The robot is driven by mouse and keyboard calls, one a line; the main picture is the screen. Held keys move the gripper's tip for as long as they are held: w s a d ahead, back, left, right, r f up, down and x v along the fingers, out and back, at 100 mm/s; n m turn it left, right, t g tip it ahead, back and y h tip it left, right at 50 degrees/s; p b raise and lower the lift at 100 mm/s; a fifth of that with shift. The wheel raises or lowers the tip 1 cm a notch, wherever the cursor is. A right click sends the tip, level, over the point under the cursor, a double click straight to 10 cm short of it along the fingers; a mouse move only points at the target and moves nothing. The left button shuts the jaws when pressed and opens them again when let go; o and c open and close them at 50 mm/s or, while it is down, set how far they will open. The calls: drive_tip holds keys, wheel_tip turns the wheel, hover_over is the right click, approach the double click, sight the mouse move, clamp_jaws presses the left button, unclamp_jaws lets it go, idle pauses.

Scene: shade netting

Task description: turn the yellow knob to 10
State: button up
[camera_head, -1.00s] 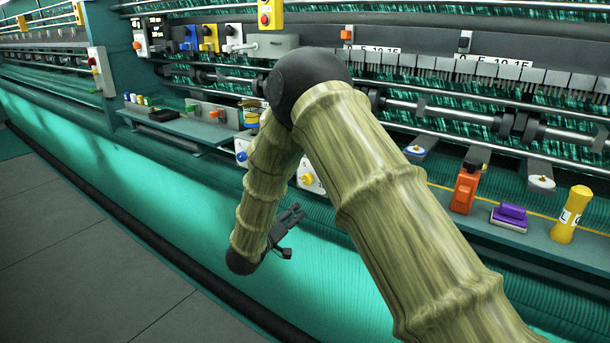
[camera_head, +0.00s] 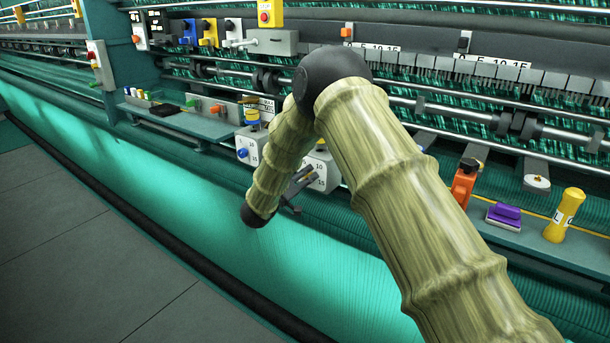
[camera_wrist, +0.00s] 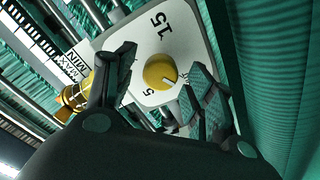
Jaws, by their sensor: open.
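The yellow knob (camera_wrist: 160,72) sits on the white dial face (camera_wrist: 195,45) of a box. My gripper (camera_wrist: 160,64) is open. Its fingers appear on either side of the knob in the wrist view; I cannot tell whether they touch it. It also shows in the head view (camera_head: 303,182).
A box with a blue knob (camera_head: 243,153) stands left of the dial box. A yellow-topped cylinder (camera_head: 252,117) is near it. An orange-bodied device (camera_head: 463,187), a purple block (camera_head: 504,214) and a yellow handle (camera_head: 564,214) line the right ledge. Open floor lies at left.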

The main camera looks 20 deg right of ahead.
drive_tip(key=shift+w+d, duration=0.35)
drive_tip(key=shift+d, duration=0.15)
drive_tip(key=c, duration=1)
drive_tip(key=shift+f+m+b, duration=0.1)
drive_tip(key=shift+m+b, duration=0.2)
